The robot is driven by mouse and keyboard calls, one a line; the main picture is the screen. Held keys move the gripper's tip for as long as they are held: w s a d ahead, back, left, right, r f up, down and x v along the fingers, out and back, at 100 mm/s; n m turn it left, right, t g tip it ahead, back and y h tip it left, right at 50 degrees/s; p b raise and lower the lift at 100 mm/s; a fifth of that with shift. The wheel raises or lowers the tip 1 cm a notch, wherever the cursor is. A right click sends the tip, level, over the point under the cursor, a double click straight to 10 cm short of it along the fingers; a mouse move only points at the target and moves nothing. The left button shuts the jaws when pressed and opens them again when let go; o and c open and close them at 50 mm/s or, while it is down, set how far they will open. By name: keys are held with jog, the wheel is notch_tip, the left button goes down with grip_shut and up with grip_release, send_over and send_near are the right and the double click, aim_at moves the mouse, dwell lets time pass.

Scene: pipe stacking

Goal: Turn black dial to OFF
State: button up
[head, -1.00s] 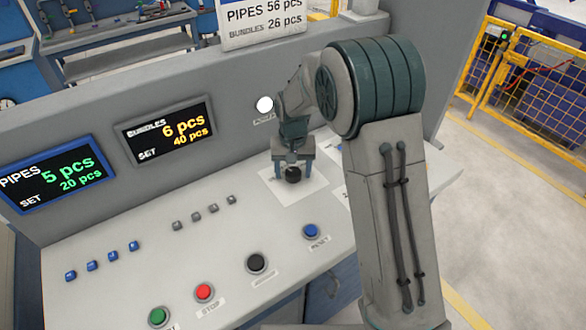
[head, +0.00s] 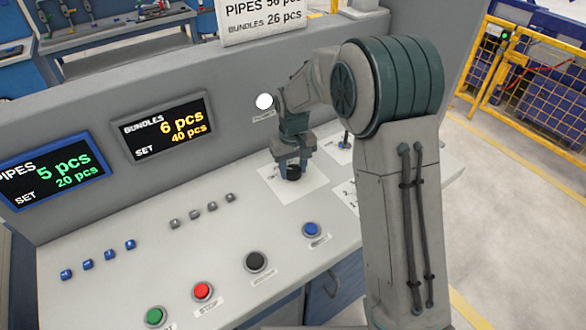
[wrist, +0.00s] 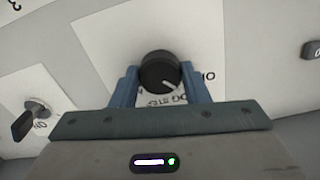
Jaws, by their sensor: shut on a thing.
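The black dial (head: 293,173) sits on a white label sheet (head: 312,181) on the sloped console. In the wrist view the dial (wrist: 158,72) is a round ridged knob, and its white pointer line aims at the lower right of that picture. Lettering around it is upside down and partly covered. My gripper (head: 292,168) is over the dial, pointing down. In the wrist view the blue fingers of my gripper (wrist: 160,84) lie on either side of the dial, shut on it.
A key-like black switch (wrist: 23,124) stands on another label beside the dial. Green (head: 155,316), red (head: 202,291), black (head: 255,261) and blue (head: 312,230) buttons line the console's front. A round white lamp (head: 264,101) is on the upright panel behind my gripper.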

aim_at(293, 170)
jog(key=shift+n+b, duration=0.3)
jog(key=shift+n, duration=1.6)
jog(key=shift+w, duration=0.1)
jog(key=o, duration=1)
notch_tip(293, 170, up, 14)
jog(key=shift+f+b, duration=0.1)
jog(key=shift+b, duration=0.3)
jog(key=shift+a, duration=0.1)
